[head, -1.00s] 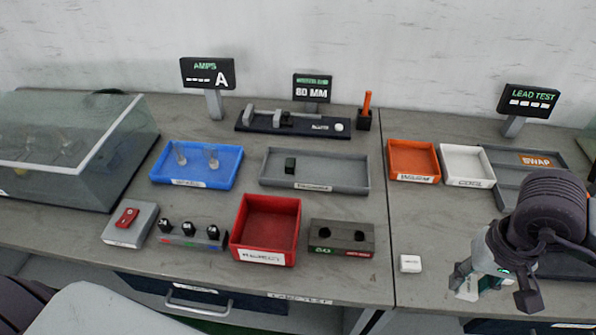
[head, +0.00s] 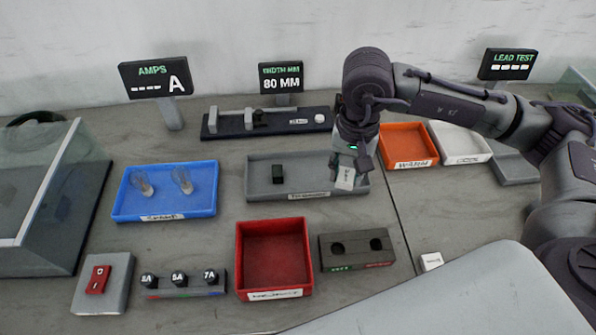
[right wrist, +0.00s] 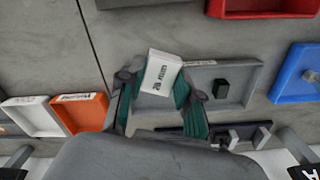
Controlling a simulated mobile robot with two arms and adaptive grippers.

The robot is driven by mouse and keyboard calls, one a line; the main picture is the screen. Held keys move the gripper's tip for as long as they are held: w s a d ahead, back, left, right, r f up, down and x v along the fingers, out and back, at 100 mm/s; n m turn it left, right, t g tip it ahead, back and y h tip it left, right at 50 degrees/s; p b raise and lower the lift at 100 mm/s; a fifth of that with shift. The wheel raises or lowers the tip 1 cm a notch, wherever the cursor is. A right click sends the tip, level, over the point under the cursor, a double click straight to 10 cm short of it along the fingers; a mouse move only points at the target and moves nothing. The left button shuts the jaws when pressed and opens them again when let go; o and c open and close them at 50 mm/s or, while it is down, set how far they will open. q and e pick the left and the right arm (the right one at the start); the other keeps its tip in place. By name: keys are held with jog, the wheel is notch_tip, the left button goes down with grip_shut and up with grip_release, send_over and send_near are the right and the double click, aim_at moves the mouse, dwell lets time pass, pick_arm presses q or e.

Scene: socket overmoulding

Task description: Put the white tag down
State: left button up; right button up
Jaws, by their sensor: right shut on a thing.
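My right gripper (head: 350,170) is shut on the white tag (head: 345,179). In the head view it holds the tag at the right end of the long grey tray (head: 225,188); whether the tag touches the tray I cannot tell. In the right wrist view the tag (right wrist: 160,73), with dark print on it, sits between the green-lined fingers of my right gripper (right wrist: 162,86). The grey tray (right wrist: 243,72) shows beside and partly behind the fingers there. A small black block (head: 278,174) stands in this tray. My left gripper is not in view.
A red bin (head: 241,250) and a dark two-hole block (head: 328,253) stand in front of the tray. A blue tray (head: 123,200) is left, orange (head: 405,136) and white (head: 455,136) trays right. Another small white piece (head: 431,261) lies near the bench seam.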

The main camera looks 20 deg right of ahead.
jog(key=d+m+b, duration=0.2)
jog(key=d+m, duration=0.5)
jog(key=m, duration=0.2)
jog(key=m+p, duration=0.1)
jog(key=m, duration=0.4)
send_over(329, 174)
notch_tip(329, 174, down, 8)
jog(key=shift+s+d+r, duration=0.15)
jog(key=shift+r, duration=0.1)
jog(key=shift+f, duration=0.15)
notch_tip(329, 174, down, 4)
jog(key=shift+r+p, duration=0.1)
jog(key=shift+p, duration=0.5)
jog(key=shift+f, duration=0.3)
jog(key=o, duration=0.8)
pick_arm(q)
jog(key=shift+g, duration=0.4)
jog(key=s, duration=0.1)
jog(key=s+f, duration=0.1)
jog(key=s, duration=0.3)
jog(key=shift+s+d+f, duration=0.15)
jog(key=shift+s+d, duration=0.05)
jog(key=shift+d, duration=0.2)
pick_arm(e)
jog(key=shift+o, duration=0.2)
